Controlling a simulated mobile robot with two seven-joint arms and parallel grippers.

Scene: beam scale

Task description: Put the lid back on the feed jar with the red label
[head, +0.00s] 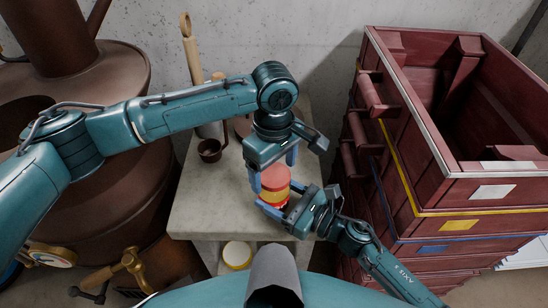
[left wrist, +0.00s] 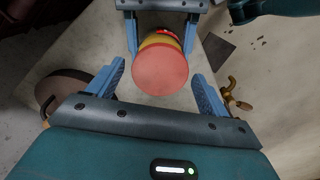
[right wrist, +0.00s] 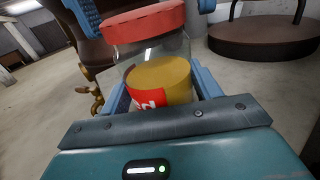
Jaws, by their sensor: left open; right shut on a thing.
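The feed jar (right wrist: 160,82) is clear glass with yellow feed and a red label (right wrist: 150,98). My left gripper (head: 273,169) is open above the jar, one finger on each side of the lid, with gaps in the left wrist view. My right gripper (head: 292,203) is shut on the jar's body from the front right.
A stack of dark red crates (head: 420,190) stands close on the right. A brown copper vessel (head: 90,130) fills the left. A brown cup (head: 210,150) and a wooden-handled tool (head: 190,45) are at the table's back. A yellow-rimmed round thing (head: 237,255) is at the table's front.

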